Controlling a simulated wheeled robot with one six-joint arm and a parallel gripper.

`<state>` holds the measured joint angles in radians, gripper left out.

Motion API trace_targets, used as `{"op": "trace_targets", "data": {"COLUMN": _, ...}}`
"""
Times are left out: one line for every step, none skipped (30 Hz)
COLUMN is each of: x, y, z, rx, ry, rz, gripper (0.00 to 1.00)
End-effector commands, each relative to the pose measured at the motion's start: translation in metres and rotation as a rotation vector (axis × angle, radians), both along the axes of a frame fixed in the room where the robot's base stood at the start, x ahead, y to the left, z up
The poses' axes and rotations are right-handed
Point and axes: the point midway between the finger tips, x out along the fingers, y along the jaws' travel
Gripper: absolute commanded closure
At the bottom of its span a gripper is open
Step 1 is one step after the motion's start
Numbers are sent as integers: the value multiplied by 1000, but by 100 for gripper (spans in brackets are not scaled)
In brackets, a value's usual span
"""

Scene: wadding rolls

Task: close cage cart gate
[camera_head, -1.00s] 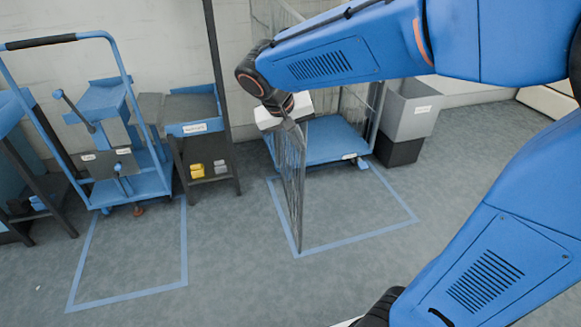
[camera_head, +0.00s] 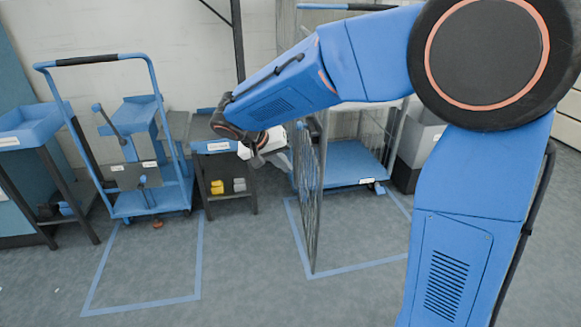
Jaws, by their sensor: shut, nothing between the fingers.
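The cage cart stands at the back right, with a blue base (camera_head: 352,160) and grey wire sides. Its wire mesh gate (camera_head: 309,215) stands open, swung out toward me and seen nearly edge-on, over the taped floor rectangle. My gripper (camera_head: 284,161), with a white body, is at the left side of the gate's upper part, below its top. Its fingers are small and partly lost against the mesh, but look shut with nothing held. I cannot tell whether they touch the gate.
A blue trolley (camera_head: 150,200) and a dark stand with yellow and grey items (camera_head: 217,187) are to the left. A grey bin (camera_head: 420,135) stands right of the cart, partly behind my arm. The floor in front (camera_head: 240,285) is clear.

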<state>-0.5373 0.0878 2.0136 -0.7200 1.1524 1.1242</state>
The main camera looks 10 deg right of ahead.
Motion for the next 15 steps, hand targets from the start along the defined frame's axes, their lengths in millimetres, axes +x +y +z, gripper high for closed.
{"op": "trace_targets", "data": {"x": 2, "y": -6, "z": -8, "rx": -3, "ry": 3, "rz": -3, "gripper": 100}}
{"op": "trace_targets", "data": {"x": 4, "y": -8, "z": -12, "rx": -2, "ry": 4, "rz": -3, "gripper": 100}}
{"op": "trace_targets", "data": {"x": 6, "y": -12, "z": -18, "rx": -1, "ry": 4, "rz": -3, "gripper": 100}}
{"op": "trace_targets", "data": {"x": 7, "y": -15, "z": -22, "rx": -1, "ry": 3, "rz": -4, "gripper": 100}}
{"op": "trace_targets", "data": {"x": 9, "y": -18, "z": -26, "rx": 0, "ry": 3, "rz": -3, "gripper": 100}}
{"op": "trace_targets", "data": {"x": 11, "y": -21, "z": -31, "rx": -1, "ry": 3, "rz": -4, "gripper": 100}}
{"op": "trace_targets", "data": {"x": 13, "y": -24, "z": -36, "rx": -1, "ry": 4, "rz": -3, "gripper": 100}}
{"op": "trace_targets", "data": {"x": 15, "y": -27, "z": -40, "rx": -2, "ry": 4, "rz": -2, "gripper": 100}}
{"op": "trace_targets", "data": {"x": 16, "y": -30, "z": -46, "rx": -1, "ry": 5, "rz": -3, "gripper": 100}}
{"op": "trace_targets", "data": {"x": 18, "y": -33, "z": -50, "rx": -1, "ry": 5, "rz": -3, "gripper": 100}}
{"op": "trace_targets", "data": {"x": 20, "y": -36, "z": -54, "rx": -1, "ry": 4, "rz": -3, "gripper": 100}}
{"op": "trace_targets", "data": {"x": 22, "y": -39, "z": -59, "rx": -1, "ry": 3, "rz": -2, "gripper": 100}}
{"op": "trace_targets", "data": {"x": 24, "y": -42, "z": -63, "rx": -2, "ry": 3, "rz": -3, "gripper": 100}}
{"op": "trace_targets", "data": {"x": 25, "y": -44, "z": -67, "rx": -1, "ry": 4, "rz": -3, "gripper": 100}}
{"op": "trace_targets", "data": {"x": 23, "y": -52, "z": -64, "rx": 1, "ry": 0, "rz": -4, "gripper": 100}}
